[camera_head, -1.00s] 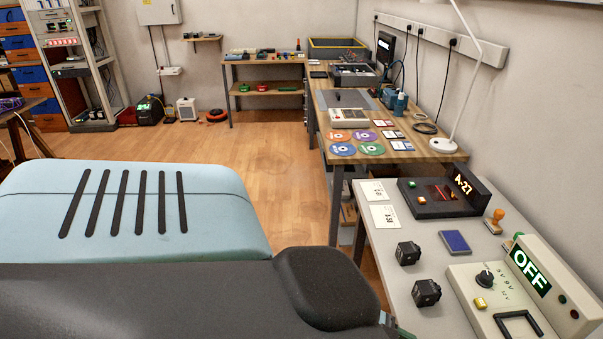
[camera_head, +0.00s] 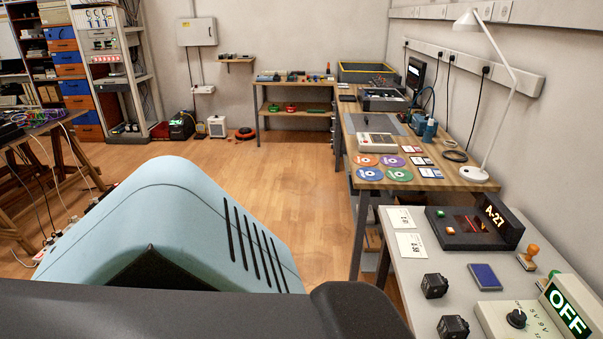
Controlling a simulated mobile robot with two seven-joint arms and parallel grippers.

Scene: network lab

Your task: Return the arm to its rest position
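Neither of my grippers shows in the head view. My own light blue and dark grey body parts (camera_head: 190,220) fill the lower left and lower middle of the picture. They hide part of the floor and the left end of the near grey table. No arm end or fingertip is visible, so what the grippers hold cannot be seen.
A grey table (camera_head: 400,285) at the lower right carries a black A-27 device (camera_head: 470,232), two black cubes and an OFF box (camera_head: 568,308). A wooden bench (camera_head: 440,183) with discs and a lamp stands behind. The wooden floor (camera_head: 290,180) is clear in the middle.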

